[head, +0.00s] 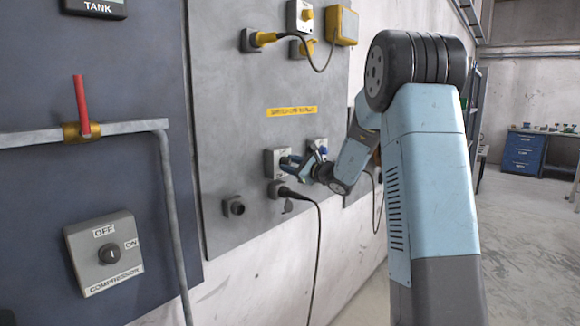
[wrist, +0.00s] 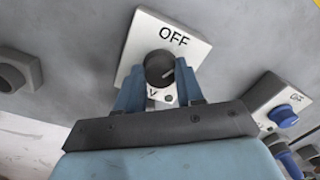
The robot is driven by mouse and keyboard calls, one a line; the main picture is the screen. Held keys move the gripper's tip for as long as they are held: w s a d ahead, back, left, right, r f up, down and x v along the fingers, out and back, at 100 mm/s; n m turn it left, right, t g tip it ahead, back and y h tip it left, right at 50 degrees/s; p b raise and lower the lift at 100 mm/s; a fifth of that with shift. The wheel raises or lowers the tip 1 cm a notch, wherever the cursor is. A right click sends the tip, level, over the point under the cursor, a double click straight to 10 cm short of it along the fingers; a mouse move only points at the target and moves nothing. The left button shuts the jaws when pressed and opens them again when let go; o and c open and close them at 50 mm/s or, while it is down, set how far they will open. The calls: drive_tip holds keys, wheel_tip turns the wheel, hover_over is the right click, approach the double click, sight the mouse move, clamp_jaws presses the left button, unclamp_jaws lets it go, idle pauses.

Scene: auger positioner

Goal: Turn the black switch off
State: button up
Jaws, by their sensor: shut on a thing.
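The black switch (wrist: 159,69) is a round knob on a pale square plate (wrist: 146,30) marked OFF, on the grey wall panel. A light mark shows on the knob's right side. My gripper (wrist: 160,85) is shut on the knob, with one blue finger on each side. Lettering below the knob is partly hidden by the gripper. In the head view my gripper (head: 291,163) reaches the small switch box (head: 273,158) from the right and hides most of its knob.
A blue switch (wrist: 283,115) on its own plate is close to the right. A black socket (wrist: 14,76) is to the left. A plugged-in cable (head: 308,199) hangs just below my gripper. A compressor switch (head: 105,254) and a pipe (head: 172,210) are further left.

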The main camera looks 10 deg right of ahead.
drive_tip(key=n, duration=0.5)
drive_tip(key=shift+a+n, duration=0.2)
drive_tip(key=shift+n, duration=0.2)
drive_tip(key=shift+f, duration=0.1)
drive_tip(key=o, duration=1)
drive_tip(key=shift+d, duration=0.1)
drive_tip(key=v, duration=1.3)
drive_tip(key=shift+s+d, duration=0.3)
drive_tip(key=shift+a, duration=0.1)
